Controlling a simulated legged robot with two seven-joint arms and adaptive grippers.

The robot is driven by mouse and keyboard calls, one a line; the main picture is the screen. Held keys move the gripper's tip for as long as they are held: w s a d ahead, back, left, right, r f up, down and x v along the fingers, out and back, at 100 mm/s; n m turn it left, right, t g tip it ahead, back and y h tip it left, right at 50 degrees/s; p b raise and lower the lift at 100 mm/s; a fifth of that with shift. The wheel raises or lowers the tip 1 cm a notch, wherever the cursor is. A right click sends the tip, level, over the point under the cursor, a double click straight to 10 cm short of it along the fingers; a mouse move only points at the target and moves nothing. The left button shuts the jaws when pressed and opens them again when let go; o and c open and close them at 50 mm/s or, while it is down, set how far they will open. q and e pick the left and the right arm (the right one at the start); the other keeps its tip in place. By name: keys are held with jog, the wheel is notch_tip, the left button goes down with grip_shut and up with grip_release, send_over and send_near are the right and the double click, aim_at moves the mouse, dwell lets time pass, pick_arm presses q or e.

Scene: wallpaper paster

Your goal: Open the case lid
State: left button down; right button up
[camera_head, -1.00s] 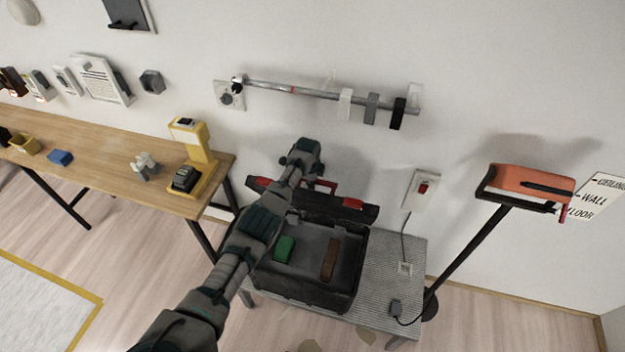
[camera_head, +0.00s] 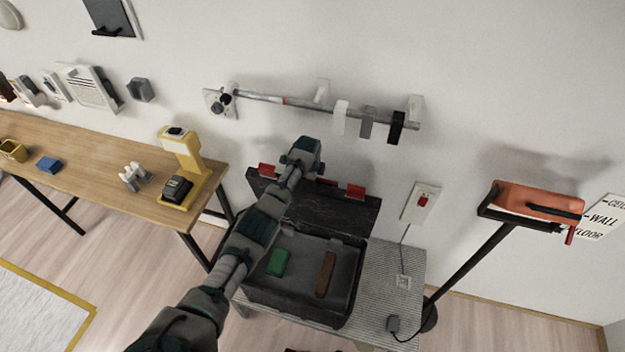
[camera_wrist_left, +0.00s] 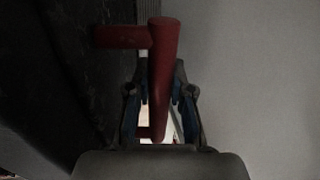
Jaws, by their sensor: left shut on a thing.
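The black case (camera_head: 300,304) stands open on a grey ribbed bench, with a green block (camera_head: 277,262) and a brown block (camera_head: 325,274) inside. Its lid (camera_head: 340,212) is tilted up at the back near the wall, with red latches (camera_head: 355,192) along the upper edge. My left gripper (camera_head: 303,152) is at the lid's upper edge and hides part of it. In the left wrist view, my left gripper (camera_wrist_left: 160,105) is shut on the red handle (camera_wrist_left: 162,70), with the dark lid (camera_wrist_left: 60,80) to the left. My right gripper is not in view.
A wooden table (camera_head: 85,165) with a yellow stand (camera_head: 184,155) is left of the case. A wall rail (camera_head: 300,103) with hooks is above. An orange device on a post (camera_head: 535,200) and a switch box (camera_head: 420,202) with a cord are right.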

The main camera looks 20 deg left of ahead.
pick_arm(q)
jog(key=shift+w, duration=0.2)
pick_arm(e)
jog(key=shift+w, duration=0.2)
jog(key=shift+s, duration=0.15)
pick_arm(q)
jog(key=c, duration=1)
grip_release()
jog(key=shift+d, duration=0.1)
jog(key=v, duration=1.2)
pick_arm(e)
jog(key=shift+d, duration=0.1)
pick_arm(q)
jog(key=shift+f, duration=0.1)
